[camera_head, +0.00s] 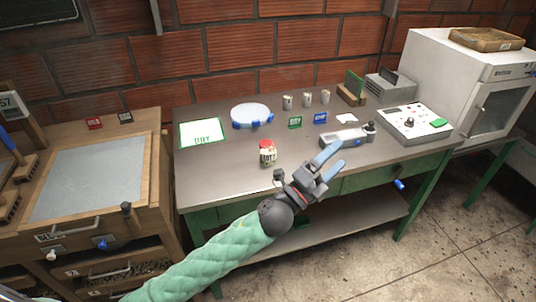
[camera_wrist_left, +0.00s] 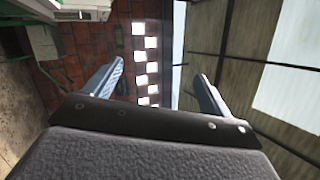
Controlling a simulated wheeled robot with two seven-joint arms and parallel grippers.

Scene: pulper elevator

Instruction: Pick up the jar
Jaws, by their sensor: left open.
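A small jar (camera_head: 268,152) with a red lid and a pale label stands upright near the front edge of the metal-topped table (camera_head: 222,178). My left gripper (camera_head: 332,158) is open and empty. In the head view it is to the right of the jar, at the table's front edge, and apart from it. In the left wrist view the two fingers (camera_wrist_left: 160,85) are spread with nothing between them, and the jar does not show there. My right gripper is in neither view.
A wooden bench (camera_head: 88,180) stands at left, a white cabinet (camera_head: 465,80) at right.

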